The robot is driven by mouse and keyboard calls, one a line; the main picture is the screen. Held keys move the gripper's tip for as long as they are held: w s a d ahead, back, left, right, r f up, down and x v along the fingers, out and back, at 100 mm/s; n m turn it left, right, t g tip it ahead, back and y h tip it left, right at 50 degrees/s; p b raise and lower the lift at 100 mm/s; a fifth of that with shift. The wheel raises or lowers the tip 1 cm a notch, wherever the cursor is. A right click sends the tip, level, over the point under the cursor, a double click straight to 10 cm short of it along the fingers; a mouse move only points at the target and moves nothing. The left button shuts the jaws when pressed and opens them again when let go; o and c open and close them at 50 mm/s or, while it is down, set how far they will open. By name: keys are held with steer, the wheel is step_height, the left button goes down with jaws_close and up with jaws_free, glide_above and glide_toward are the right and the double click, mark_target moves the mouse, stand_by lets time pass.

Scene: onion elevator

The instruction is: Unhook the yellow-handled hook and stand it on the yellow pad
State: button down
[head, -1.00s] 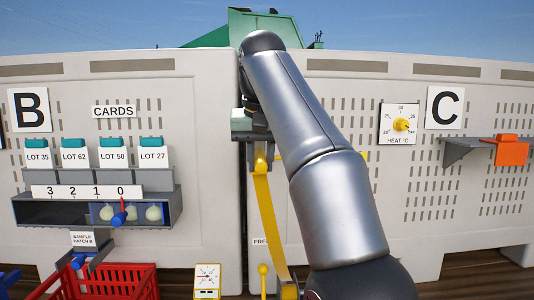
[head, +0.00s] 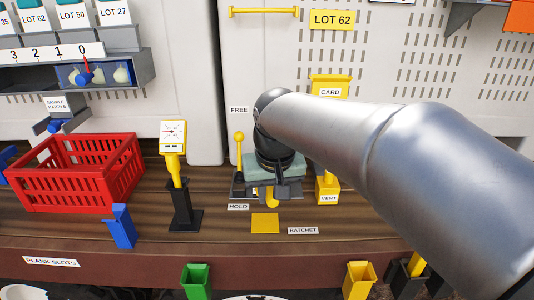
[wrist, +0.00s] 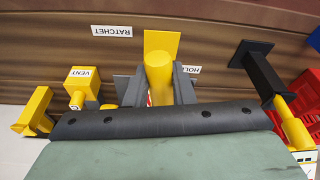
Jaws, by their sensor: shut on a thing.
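My gripper (head: 269,195) is low over the wooden bench, with its two dark fingers shut on a yellow handle (head: 272,201). In the wrist view the handle (wrist: 159,80) is a thick yellow cylinder between the fingers (wrist: 159,92). The hook part is hidden by my gripper. The flat yellow pad (head: 265,222) lies on the bench just in front of the gripper. In the wrist view the pad (wrist: 161,42) shows directly beyond the handle. I cannot tell whether the handle touches the bench or pad.
A yellow ball-topped lever (head: 239,150) stands close left of my gripper, by FREE and HOLD labels. The yellow VENT box (head: 327,188) is close right. A black stand (head: 181,205) with a yellow-handled gauge and a red basket (head: 77,170) are farther left. A yellow bar (head: 264,12) is on the wall.

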steer(key=shift+s+d+f, duration=0.1)
steer(key=shift+s+f, duration=0.1)
steer(key=shift+f, duration=0.25)
steer(key=shift+f+b, duration=3.6)
steer(key=shift+f, duration=1)
steer(key=c, duration=1.1)
jaws_free()
steer(key=shift+c, duration=0.2)
steer(key=a+v, duration=0.1)
steer(key=v, duration=1.6)
steer(key=s+d+f+g, duration=0.1)
steer(key=s+d+f, duration=0.2)
steer(key=f, duration=0.5)
steer(key=s+d+f, duration=0.4)
steer(key=s+f, duration=0.1)
steer(key=f, duration=0.4)
steer(key=s+d+f+m+g+p, duration=0.1)
steer(key=s+d+f, duration=0.2)
steer(key=f, duration=0.6)
steer(key=shift+s+d+f+g, duration=0.15)
steer(key=shift+s+f+g, duration=0.15)
steer(key=shift+s, duration=0.75)
